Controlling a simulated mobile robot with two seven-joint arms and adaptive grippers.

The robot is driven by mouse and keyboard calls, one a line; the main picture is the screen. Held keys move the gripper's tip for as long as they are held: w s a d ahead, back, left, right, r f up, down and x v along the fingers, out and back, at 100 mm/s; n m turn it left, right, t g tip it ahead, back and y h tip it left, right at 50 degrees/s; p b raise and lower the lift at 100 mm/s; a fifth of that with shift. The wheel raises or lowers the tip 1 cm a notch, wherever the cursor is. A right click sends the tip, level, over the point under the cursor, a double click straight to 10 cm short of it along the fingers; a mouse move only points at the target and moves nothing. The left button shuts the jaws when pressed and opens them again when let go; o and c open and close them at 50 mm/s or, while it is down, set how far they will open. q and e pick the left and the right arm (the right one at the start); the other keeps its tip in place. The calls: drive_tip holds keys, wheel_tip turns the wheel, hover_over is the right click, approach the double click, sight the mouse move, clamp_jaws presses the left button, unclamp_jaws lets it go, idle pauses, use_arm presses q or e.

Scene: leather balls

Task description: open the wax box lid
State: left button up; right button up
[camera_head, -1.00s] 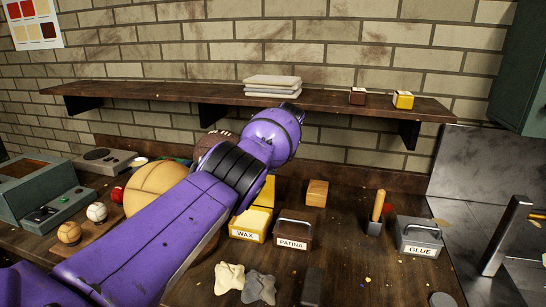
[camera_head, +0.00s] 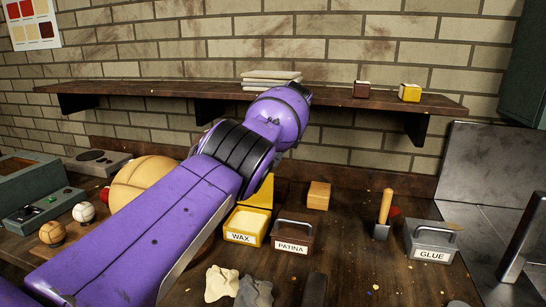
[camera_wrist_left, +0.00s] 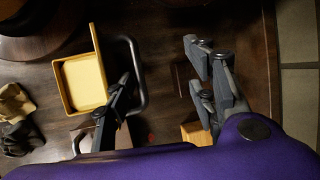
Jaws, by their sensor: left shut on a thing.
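The yellow wax box (camera_head: 240,237) stands on the bench with its label facing front. Its lid (camera_head: 262,192) stands raised at the back, partly hidden by my left arm. In the left wrist view the box's open, empty-looking inside (camera_wrist_left: 85,82) shows, with the lid edge-on (camera_wrist_left: 98,52) and a dark curved handle (camera_wrist_left: 141,75) beside it. My left gripper (camera_wrist_left: 158,62) is at the lid's handle side and shut on the lid; the exact contact is hard to make out. The head view hides its fingers behind my arm. My right gripper is out of view.
The brown patina box (camera_head: 291,236) stands close to the right of the wax box. A wooden block (camera_head: 318,195) is behind it. The glue box (camera_head: 431,242) stands farther right. Cloths (camera_head: 222,283) lie in front. The shelf (camera_head: 345,98) is above.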

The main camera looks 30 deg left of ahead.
use_arm(q)
drive_tip(key=shift+t, duration=0.5)
drive_tip(key=r, duration=0.1)
drive_tip(key=w+d+r+b, duration=0.1)
drive_tip(key=w+r+b, duration=0.1)
drive_tip(key=r, duration=0.1)
drive_tip(key=shift+d, duration=0.25)
drive_tip(key=shift+s+d+r+b, duration=0.15)
drive_tip(key=shift+d+r+b, duration=0.2)
drive_tip(key=shift+d+r, duration=0.3)
drive_tip(key=c, duration=0.4)
drive_tip(key=shift+o, duration=0.2)
drive_tip(key=p+v, duration=0.1)
drive_tip(key=v, duration=0.6)
drive_tip(key=shift+s, duration=0.2)
drive_tip(key=shift+a+r, duration=0.1)
drive_tip(key=shift+r, duration=0.05)
